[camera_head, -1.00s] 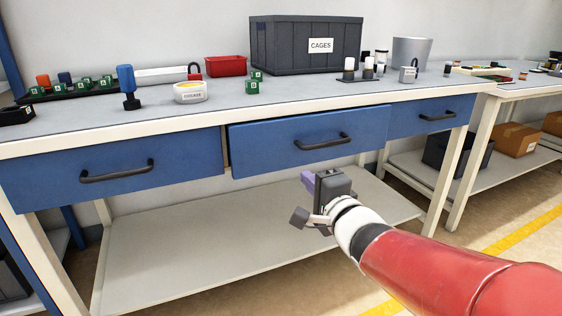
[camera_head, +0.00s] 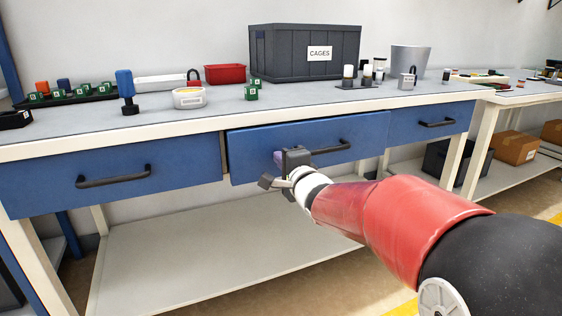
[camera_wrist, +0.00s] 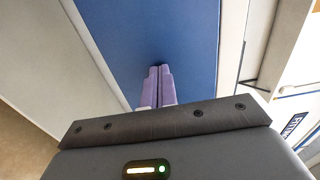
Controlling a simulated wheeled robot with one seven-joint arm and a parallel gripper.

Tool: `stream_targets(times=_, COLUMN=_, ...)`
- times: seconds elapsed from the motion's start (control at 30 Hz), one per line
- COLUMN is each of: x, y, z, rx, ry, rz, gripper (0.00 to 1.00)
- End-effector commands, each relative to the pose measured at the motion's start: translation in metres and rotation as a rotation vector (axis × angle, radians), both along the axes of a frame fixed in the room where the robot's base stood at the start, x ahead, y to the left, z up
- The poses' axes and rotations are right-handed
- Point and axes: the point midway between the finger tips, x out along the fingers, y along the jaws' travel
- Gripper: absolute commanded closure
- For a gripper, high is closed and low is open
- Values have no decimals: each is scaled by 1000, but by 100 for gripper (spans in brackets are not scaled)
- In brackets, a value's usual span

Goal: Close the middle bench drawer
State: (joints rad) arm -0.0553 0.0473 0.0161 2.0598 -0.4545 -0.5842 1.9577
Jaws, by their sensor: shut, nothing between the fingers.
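The middle bench drawer (camera_head: 245,150) has a blue front and a dark bar handle (camera_head: 333,148). Its front stands slightly proud of the bench, with a narrow gap at its left edge. My gripper (camera_head: 278,158) is at the left half of this front, left of the handle, and my wrist hides the handle's left end. In the wrist view the two purple fingers (camera_wrist: 160,68) are pressed together with nothing between them. Their tips are at the blue front (camera_wrist: 150,30), touching or very close; I cannot tell which.
The left drawer (camera_head: 50,185) and the right drawer (camera_head: 405,124) look flush with the bench. The bench top (camera_head: 290,105) holds a grey CAGES crate (camera_head: 280,55), a red bin (camera_head: 225,74) and small parts. A lower shelf (camera_head: 170,260) is bare below the drawers.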

Motion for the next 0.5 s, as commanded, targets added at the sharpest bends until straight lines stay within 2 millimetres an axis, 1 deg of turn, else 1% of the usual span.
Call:
stream_targets(times=0.27, x=0, y=0, z=0, rx=0, ry=0, rz=0, gripper=100)
stream_targets(times=0.33, x=3, y=1, z=0, rx=0, ry=0, rz=1, gripper=100)
stream_targets(times=0.5, x=28, y=9, z=2, rx=-2, ry=2, rz=1, gripper=100)
